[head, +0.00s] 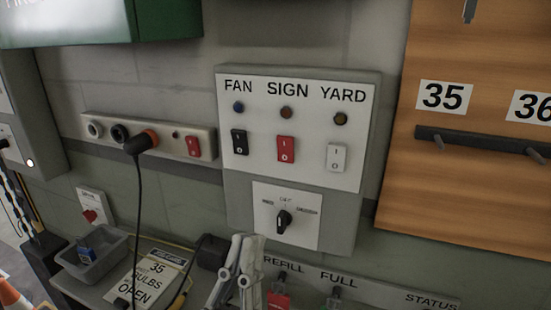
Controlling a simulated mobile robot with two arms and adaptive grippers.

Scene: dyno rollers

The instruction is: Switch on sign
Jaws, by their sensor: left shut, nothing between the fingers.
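A grey control panel (232,197) on the wall has columns labelled FAN, SIGN and YARD. The red SIGN rocker switch (286,149) is in the middle, under a dull orange-brown lamp (286,113). A black FAN rocker (239,142) is to its left and a white YARD rocker (336,158) to its right. A black rotary knob (284,221) is below. My left gripper (246,242) is at the bottom centre, shut and empty, its fingers pointing up. In the picture it is below and left of the knob, apart from the SIGN switch. My right gripper is not in view.
A power strip (205,144) with a plugged black cord is left of the panel. A grey bin (92,268) and a printed card (147,277) lie at lower left. A wooden board (480,90) is on the right. A REFILL/FULL panel (390,295) is at lower right.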

